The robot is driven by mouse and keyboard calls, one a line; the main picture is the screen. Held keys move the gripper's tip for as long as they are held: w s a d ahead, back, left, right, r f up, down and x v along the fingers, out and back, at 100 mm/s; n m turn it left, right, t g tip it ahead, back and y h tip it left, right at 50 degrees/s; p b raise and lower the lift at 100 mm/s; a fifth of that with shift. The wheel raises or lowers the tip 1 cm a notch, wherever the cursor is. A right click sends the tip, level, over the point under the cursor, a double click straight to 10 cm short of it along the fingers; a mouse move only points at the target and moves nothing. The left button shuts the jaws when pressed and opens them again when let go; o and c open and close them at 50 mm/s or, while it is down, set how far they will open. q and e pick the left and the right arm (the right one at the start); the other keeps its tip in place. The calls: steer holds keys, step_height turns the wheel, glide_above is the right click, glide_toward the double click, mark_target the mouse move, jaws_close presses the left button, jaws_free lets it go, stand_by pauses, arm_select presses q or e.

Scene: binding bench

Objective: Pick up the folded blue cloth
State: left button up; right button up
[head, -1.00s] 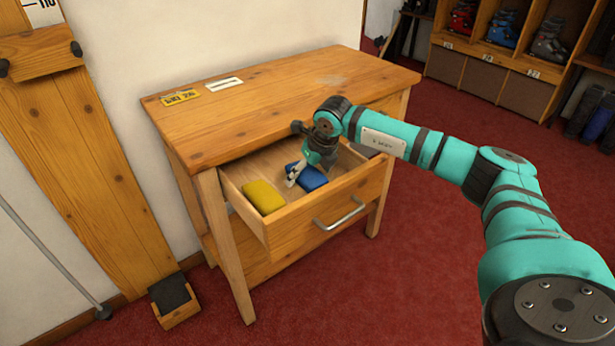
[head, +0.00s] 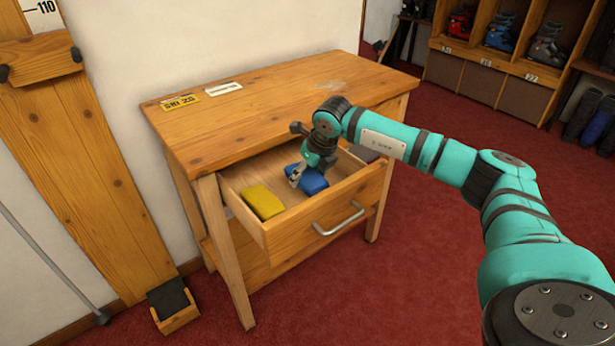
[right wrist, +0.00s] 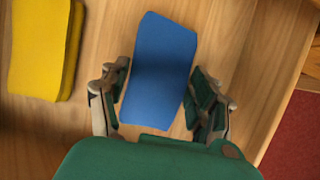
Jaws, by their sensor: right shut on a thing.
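The folded blue cloth (head: 314,182) is in the open drawer (head: 318,209) of the wooden bench. My right gripper (head: 299,176) reaches down into the drawer, shut on the blue cloth. In the right wrist view the cloth (right wrist: 160,65) lies between the two fingers (right wrist: 157,98), one on each long side. I cannot tell whether the cloth is clear of the drawer floor. My left gripper is not in view.
A yellow folded cloth (head: 262,201) lies in the drawer left of the blue one; it also shows in the right wrist view (right wrist: 38,45). A dark grey item (head: 362,153) is at the drawer's right end. The bench top (head: 290,105) above is mostly clear.

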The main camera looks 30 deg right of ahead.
mark_target(317, 182)
steer(key=s, duration=0.4)
steer(key=shift+d+r, duration=0.1)
steer(key=shift+d, duration=0.15)
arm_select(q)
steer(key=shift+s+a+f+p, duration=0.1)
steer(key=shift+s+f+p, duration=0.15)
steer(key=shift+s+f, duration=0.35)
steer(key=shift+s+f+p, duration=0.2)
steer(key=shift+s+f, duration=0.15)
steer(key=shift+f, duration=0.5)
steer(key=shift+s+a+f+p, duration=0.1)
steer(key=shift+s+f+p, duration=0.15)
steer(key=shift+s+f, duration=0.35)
arm_select(e)
step_height(317, 182, up, 14)
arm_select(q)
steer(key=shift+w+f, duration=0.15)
arm_select(e)
steer(key=shift+a, duration=0.1)
steer(key=o, duration=0.5)
steer(key=c, duration=0.4)
steer(key=shift+s, duration=0.1)
steer(key=shift+c, duration=0.2)
